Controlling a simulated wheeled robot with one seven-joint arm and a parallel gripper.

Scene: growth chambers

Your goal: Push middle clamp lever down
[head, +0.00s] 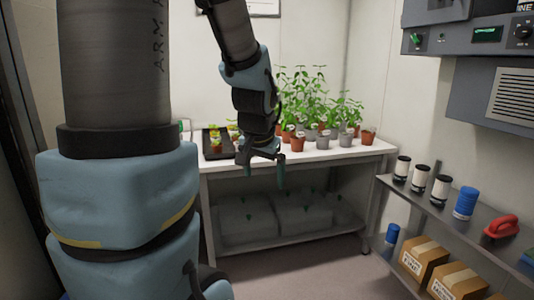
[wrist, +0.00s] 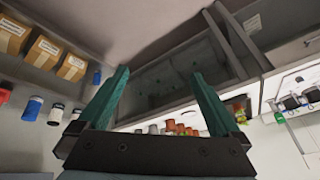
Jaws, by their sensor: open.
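I cannot make out a middle clamp lever for certain in either view. My gripper (head: 263,168) hangs in front of the white table's front edge in the head view, fingers pointing down. In the wrist view my gripper (wrist: 160,72) shows two teal fingers spread wide with nothing between them. Under the table, grey see-through tubs (head: 247,228) with small green parts stand on the lower shelf. Small dark objects (wrist: 291,102) show at the right of the wrist view, too small to identify. My own arm hides the left of the head view.
The white table (head: 345,154) bears several potted plants (head: 298,143) and a black tray (head: 211,151). At right, a wall shelf (head: 418,193) holds bottles, a blue roll (head: 465,203) and a red-handled item (head: 501,227). Cardboard boxes (head: 423,261) sit below. The floor before the table is clear.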

